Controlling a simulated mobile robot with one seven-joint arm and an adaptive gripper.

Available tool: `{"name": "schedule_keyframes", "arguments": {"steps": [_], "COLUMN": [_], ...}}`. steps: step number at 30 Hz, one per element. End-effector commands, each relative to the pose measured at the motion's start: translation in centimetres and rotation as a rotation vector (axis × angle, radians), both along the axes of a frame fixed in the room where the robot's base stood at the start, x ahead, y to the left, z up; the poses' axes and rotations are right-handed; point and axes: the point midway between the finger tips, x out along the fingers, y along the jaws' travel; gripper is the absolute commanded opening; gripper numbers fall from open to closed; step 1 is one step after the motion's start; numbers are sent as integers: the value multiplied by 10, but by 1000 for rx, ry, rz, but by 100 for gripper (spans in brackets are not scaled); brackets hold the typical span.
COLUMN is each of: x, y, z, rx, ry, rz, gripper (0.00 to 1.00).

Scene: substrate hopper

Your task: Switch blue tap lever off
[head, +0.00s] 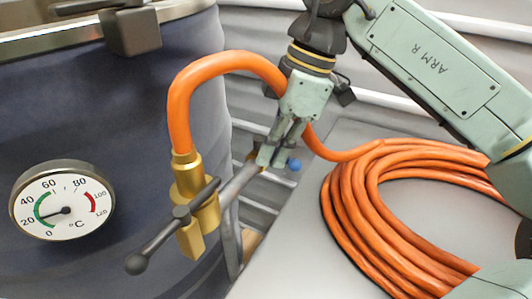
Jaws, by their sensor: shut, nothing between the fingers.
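A small blue knob or lever end (294,165) shows just right of my fingertips. The rest of it is hidden behind my gripper, so its angle cannot be told. My gripper (270,156) is shut and empty, pointing down beside the blue piece. Whether they touch cannot be told. A grey pipe (238,185) runs from behind my gripper to a brass tap (195,195) at lower left. This tap has a dark lever (165,243) with a black ball end, slanting down to the left.
An orange hose (222,60) arches from the brass tap behind my gripper to a thick orange coil (350,215) on a grey surface (290,265). A dark blue drum (130,110) with a round temperature dial (62,200) fills the left.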

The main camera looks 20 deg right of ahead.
Motion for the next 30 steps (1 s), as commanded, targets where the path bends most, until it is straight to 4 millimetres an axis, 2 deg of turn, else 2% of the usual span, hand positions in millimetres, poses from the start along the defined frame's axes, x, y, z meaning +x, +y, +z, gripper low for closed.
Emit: {"name": "schedule_keyframes", "arguments": {"steps": [12, 30], "x": [3, 4], "y": [-13, -16], "z": [0, 0], "rx": [-1, -1], "ry": [-1, 0], "rz": [-1, 0], "gripper": [0, 0]}}
